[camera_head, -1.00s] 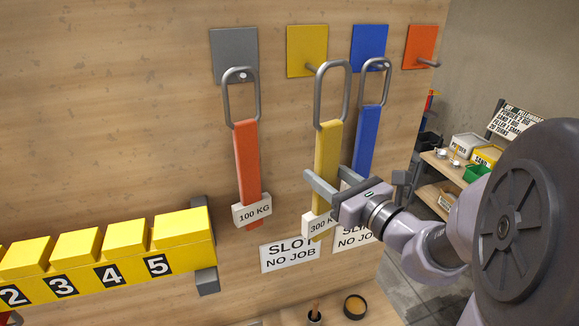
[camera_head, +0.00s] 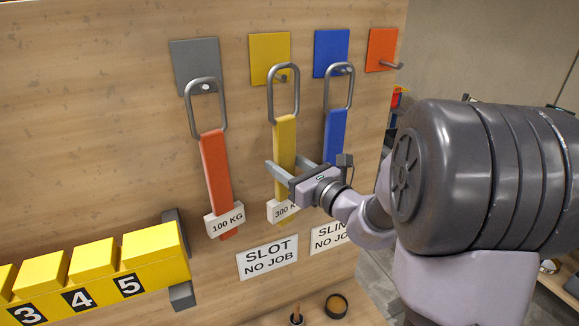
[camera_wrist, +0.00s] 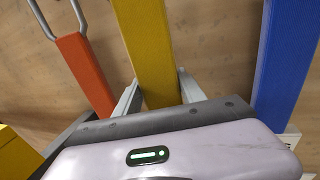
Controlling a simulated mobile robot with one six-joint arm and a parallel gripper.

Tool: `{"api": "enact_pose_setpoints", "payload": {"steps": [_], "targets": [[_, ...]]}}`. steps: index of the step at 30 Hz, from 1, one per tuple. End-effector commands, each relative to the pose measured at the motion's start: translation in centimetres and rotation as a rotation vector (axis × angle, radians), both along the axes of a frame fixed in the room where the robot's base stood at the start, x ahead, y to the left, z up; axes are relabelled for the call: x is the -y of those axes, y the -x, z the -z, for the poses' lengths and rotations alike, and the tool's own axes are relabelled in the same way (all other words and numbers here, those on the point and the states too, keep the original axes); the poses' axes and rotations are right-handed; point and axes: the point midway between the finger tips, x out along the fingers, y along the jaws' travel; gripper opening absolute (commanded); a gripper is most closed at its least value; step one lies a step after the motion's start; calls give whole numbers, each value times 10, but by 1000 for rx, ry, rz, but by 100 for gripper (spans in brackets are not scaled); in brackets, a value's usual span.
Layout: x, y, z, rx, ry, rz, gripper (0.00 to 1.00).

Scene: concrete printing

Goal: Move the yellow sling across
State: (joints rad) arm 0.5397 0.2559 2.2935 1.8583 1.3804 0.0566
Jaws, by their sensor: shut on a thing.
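The yellow sling (camera_head: 285,138) hangs upright from a grey metal ring, with a 300 kg tag near its lower end, partly hidden by my gripper. My gripper (camera_head: 286,165) is shut on the yellow strap just above the tag. In the wrist view the yellow sling (camera_wrist: 151,50) runs between the two fingers. The ring's upper part overlaps the peg of the yellow plate (camera_head: 262,50); I cannot tell whether it rests on the peg or is in front of it.
The red sling (camera_head: 216,165) hangs left under a grey plate (camera_head: 190,55), and the blue sling (camera_head: 335,132) close on the right under a blue plate (camera_head: 332,45). The orange plate (camera_head: 379,48) has a bare peg. Yellow numbered blocks (camera_head: 150,250) stand lower left.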

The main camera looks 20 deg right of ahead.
Motion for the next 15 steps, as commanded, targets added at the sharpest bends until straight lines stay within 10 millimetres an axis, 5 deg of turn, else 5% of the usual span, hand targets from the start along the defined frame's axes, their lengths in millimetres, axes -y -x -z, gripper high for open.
{"api": "enact_pose_setpoints", "payload": {"steps": [15], "targets": [[0,-30,14,2,-1,0,0]]}}
